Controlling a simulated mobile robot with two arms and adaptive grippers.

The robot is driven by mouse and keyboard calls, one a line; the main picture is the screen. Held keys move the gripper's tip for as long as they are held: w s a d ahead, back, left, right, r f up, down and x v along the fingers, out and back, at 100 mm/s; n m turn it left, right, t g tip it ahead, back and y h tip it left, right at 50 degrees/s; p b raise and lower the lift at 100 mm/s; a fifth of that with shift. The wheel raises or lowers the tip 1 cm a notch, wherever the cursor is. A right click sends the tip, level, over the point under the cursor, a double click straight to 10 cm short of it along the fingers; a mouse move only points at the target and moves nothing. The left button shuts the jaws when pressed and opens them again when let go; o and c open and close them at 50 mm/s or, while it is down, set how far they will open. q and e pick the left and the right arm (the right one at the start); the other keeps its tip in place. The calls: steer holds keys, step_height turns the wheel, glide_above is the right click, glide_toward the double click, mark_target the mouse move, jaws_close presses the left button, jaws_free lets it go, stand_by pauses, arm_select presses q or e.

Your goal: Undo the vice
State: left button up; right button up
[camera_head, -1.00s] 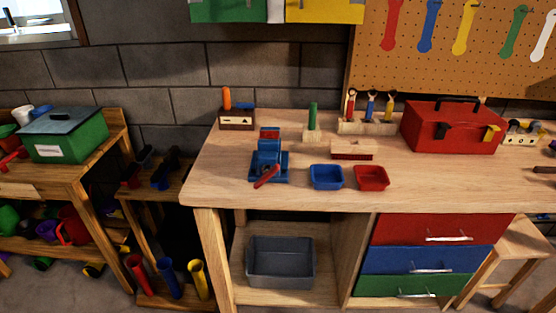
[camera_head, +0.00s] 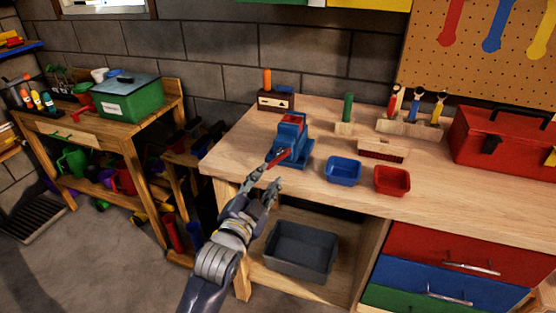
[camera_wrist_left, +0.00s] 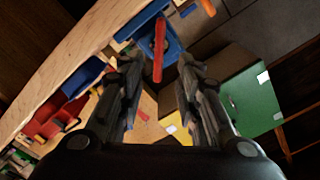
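The blue vice (camera_head: 290,138) stands at the front left of the wooden workbench (camera_head: 240,150). Its red handle (camera_head: 278,157) slants down to the left at its front. The vice also shows at the top of the left wrist view (camera_wrist_left: 148,46), with the red handle (camera_wrist_left: 158,48) pointing toward my fingers. My left gripper (camera_head: 270,175) is in front of the handle, at the bench's front edge. Its fingers are spread in the wrist view (camera_wrist_left: 160,64), with the handle's end showing between the fingertips. I cannot tell whether they touch it. My right gripper is out of view.
A blue bin (camera_head: 344,172) and a red bin (camera_head: 392,182) stand right of the vice. A brush (camera_head: 383,150), a green-handled tool (camera_head: 347,108) and a red toolbox (camera_head: 500,140) are farther back. A grey crate (camera_head: 300,252) sits under the bench.

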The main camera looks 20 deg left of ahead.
mark_target(276, 162)
arm_select(q)
steer(key=w, duration=1)
steer(key=shift+d+f+p, duration=0.1)
steer(key=shift+d+p, duration=0.05)
steer(key=shift+p, duration=0.15)
jaws_close()
